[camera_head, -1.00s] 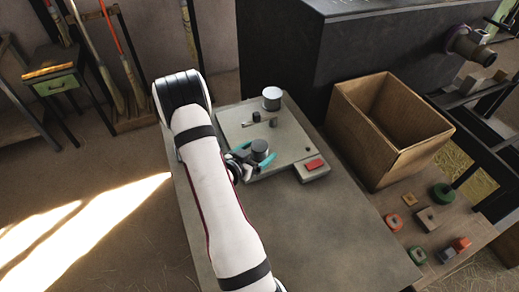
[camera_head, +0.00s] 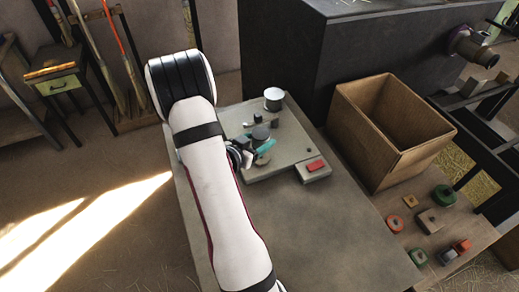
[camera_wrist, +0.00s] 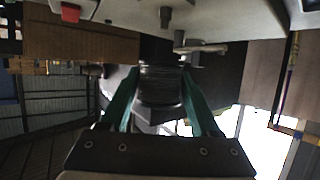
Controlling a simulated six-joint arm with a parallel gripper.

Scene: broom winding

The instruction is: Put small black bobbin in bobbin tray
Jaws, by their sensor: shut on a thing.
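My gripper (camera_head: 262,146), with teal fingers, is shut on a dark cylinder, the small black bobbin (camera_head: 261,132), above the near part of a pale grey plate on the table. In the wrist view the bobbin (camera_wrist: 160,85) is upright between the two teal fingers (camera_wrist: 160,100), dark grey and ridged. I cannot make out which thing is the bobbin tray.
The grey plate (camera_head: 295,143) carries a silver-topped cylinder (camera_head: 273,99) and small dark posts (camera_head: 274,123). A red button (camera_head: 316,165) sits at its right corner. An open cardboard box (camera_head: 385,125) stands to the right. A low shelf (camera_head: 400,225) holds several small parts.

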